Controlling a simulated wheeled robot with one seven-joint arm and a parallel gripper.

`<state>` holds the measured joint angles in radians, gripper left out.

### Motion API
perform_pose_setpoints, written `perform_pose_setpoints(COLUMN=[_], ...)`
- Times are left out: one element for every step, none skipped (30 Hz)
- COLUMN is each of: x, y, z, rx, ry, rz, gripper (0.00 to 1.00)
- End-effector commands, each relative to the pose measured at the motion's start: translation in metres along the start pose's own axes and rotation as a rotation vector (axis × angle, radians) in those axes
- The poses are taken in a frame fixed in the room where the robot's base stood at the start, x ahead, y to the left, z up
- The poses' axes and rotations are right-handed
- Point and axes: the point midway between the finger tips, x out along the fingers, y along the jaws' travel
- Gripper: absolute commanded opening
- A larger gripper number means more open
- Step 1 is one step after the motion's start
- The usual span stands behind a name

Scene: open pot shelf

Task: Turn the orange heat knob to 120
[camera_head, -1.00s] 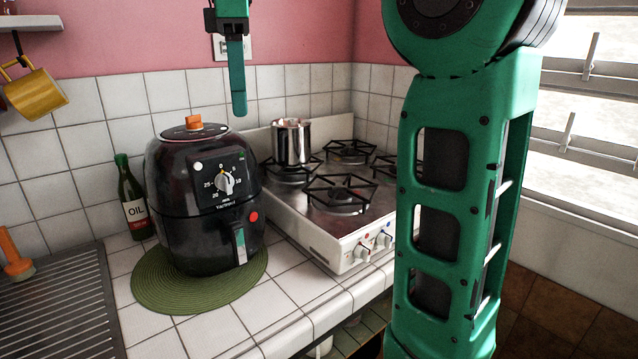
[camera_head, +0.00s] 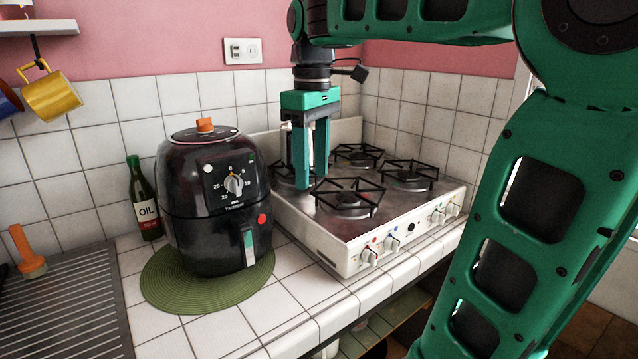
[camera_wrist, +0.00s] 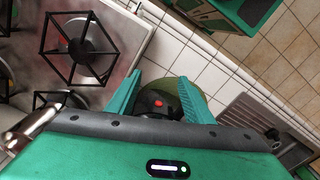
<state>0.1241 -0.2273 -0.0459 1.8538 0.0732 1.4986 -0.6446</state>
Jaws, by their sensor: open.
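The orange heat knob (camera_head: 204,124) sits on the lid of the black air fryer (camera_head: 180,165), which stands on the counter left of the stove. My gripper (camera_head: 311,188) points down over the left part of the stove, right of the air fryer and apart from it. It is open, with nothing between its fingers. In the wrist view, my gripper's fingers (camera_wrist: 160,78) are spread, and the fryer's red button (camera_wrist: 158,102) shows between them. The orange knob is hidden there behind the gripper body. No reading of 120 can be made out.
The gas stove (camera_head: 340,232) with several burners is right of the fryer. A silver pot is mostly hidden behind my gripper. A green oil bottle (camera_head: 143,200) stands left of the fryer. A green round mat (camera_head: 160,290) lies beneath it. A yellow mug (camera_head: 52,95) hangs upper left.

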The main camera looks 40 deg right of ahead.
Motion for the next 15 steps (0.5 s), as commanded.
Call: perform_pose_setpoints(x=[0.005,0.009,0.012,0.015,0.017,0.020,0.022,0.024,0.025,0.026,0.027,0.027,0.028,0.028,0.028], y=[0.001,0.001,0.002,0.002,0.003,0.003,0.003,0.003,0.003,0.004,0.004,0.004,0.004,0.004,0.004], z=[0.006,0.009,0.012,0.014,0.016,0.018,0.020,0.021,0.023,0.023,0.024,0.025,0.025,0.025,0.025], rx=[0.027,0.044,0.062,0.075,0.087,0.101,0.110,0.117,0.126,0.131,0.136,0.140,0.142,0.143,0.144], ry=[-0.001,-0.001,0.000,0.000,-0.001,-0.001,-0.001,-0.001,0.000,0.001,0.001,0.001,0.001,0.001,0.001], rz=[-0.001,-0.001,0.000,-0.001,-0.001,-0.001,-0.001,-0.001,0.000,0.000,0.000,0.000,0.000,0.000,0.000], gripper=[0.47,0.47,0.47,0.47,0.47,0.47,0.47,0.47,0.47,0.47,0.47,0.47,0.47,0.47,0.47])
